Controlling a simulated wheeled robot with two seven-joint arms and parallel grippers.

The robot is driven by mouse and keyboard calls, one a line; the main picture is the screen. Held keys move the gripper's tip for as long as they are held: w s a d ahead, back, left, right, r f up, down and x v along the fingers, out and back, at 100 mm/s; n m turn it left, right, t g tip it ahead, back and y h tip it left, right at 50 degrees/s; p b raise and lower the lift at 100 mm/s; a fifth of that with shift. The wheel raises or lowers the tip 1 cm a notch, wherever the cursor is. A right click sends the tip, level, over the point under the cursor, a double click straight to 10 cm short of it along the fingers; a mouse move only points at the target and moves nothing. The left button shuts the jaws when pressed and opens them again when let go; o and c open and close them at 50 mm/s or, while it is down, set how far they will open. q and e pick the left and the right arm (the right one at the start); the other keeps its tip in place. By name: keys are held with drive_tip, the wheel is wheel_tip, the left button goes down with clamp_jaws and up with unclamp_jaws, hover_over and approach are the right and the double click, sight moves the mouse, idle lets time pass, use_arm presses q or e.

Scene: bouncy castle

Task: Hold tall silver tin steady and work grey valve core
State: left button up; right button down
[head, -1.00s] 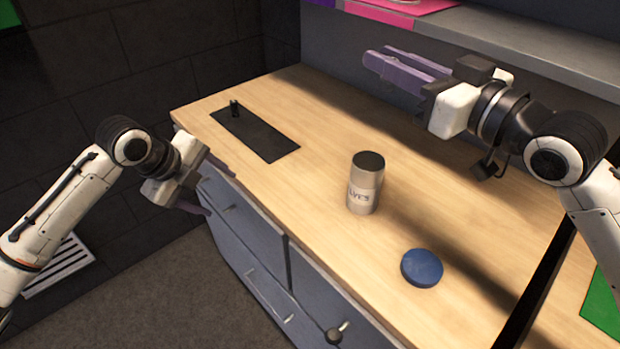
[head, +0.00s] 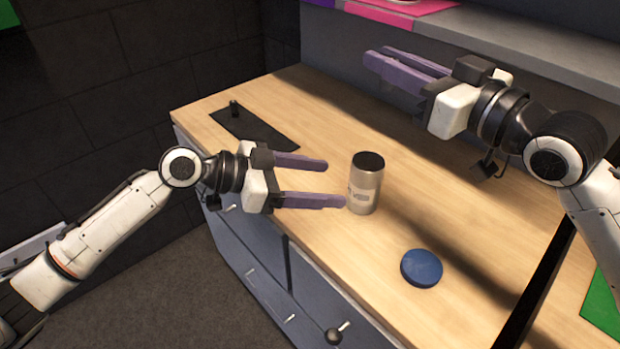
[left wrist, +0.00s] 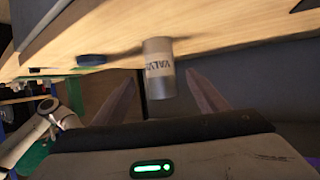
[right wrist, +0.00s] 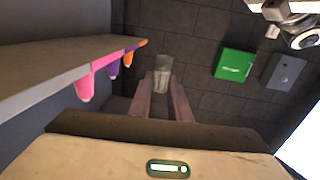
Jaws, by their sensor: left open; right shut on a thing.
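The tall silver tin (head: 364,186) stands upright on the wooden counter, with a dark top and a lettered label. It also shows in the left wrist view (left wrist: 159,68), between the lines of the fingers. My left gripper (head: 335,183) is open and empty, its fingers pointing at the tin from the left; I cannot tell whether they touch it. My right gripper (head: 376,55) is raised over the back of the counter. In the right wrist view it is shut on a small pale grey piece (right wrist: 162,76) at its fingertips, seemingly the grey valve core.
A blue round disc (head: 422,267) lies in front of the tin, to its right. A grey shelf (head: 540,55) runs along the back. Counter around the tin is clear.

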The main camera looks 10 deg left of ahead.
sight(353, 185)
use_arm(q)
drive_tip(key=x, duration=1)
drive_tip(key=c, duration=1.2)
use_arm(e)
drive_tip(key=f, duration=0.3)
drive_tip(key=d+f, duration=0.1)
drive_tip(key=shift+w+f, duration=0.3)
drive_tip(key=shift+f, duration=0.1)
wheel_tip(353, 185, down, 6)
drive_tip(key=c, duration=1.6)
unclamp_jaws()
drive_tip(key=shift+o, duration=0.2)
drive_tip(key=shift+d, duration=0.1)
